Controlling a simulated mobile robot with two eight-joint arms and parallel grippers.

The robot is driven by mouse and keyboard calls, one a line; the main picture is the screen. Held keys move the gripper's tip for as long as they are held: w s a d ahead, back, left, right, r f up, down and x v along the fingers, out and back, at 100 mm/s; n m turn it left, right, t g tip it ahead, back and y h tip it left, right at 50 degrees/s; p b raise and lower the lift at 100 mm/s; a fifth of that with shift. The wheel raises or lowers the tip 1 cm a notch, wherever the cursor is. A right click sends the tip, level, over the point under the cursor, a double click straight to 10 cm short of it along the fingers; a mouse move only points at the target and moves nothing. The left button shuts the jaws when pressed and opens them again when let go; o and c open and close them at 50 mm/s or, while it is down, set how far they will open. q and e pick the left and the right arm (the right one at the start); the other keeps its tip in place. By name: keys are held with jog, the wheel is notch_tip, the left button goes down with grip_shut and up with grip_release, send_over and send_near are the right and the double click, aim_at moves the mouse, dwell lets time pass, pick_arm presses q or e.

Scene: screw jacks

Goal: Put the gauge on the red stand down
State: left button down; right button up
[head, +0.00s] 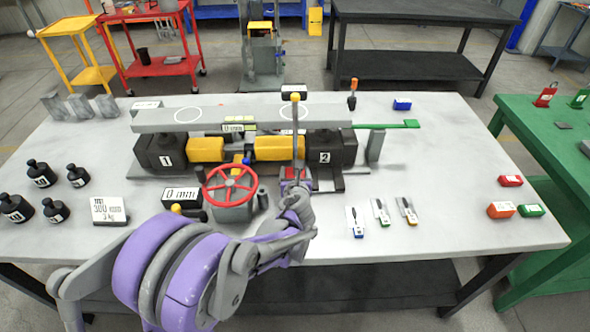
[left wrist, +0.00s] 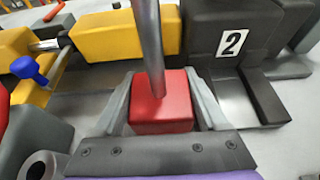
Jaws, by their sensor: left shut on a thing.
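The rod rises from the red stand (head: 293,173), a small block in front of jack block 2. My left gripper (head: 297,184) is shut on the red stand. In the left wrist view the red stand (left wrist: 160,103) sits between both fingers, with the rod going up from its top. The gauge is outside that view. I cannot tell whether the stand's underside touches the table. My right gripper is not in view.
Jack block 2 (head: 329,158) is close behind the stand. A long grey beam (head: 200,117) lies over the jacks. A red handwheel (head: 230,186) stands to the left. Several small tools (head: 381,212) lie to the right. The table (head: 440,190) is bare at right centre.

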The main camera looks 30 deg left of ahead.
pick_arm(q)
jog(key=shift+f+b, duration=0.55)
jog(key=shift+b, duration=0.05)
grip_release()
jog(key=shift+s, duration=0.15)
jog(key=shift+d, duration=0.1)
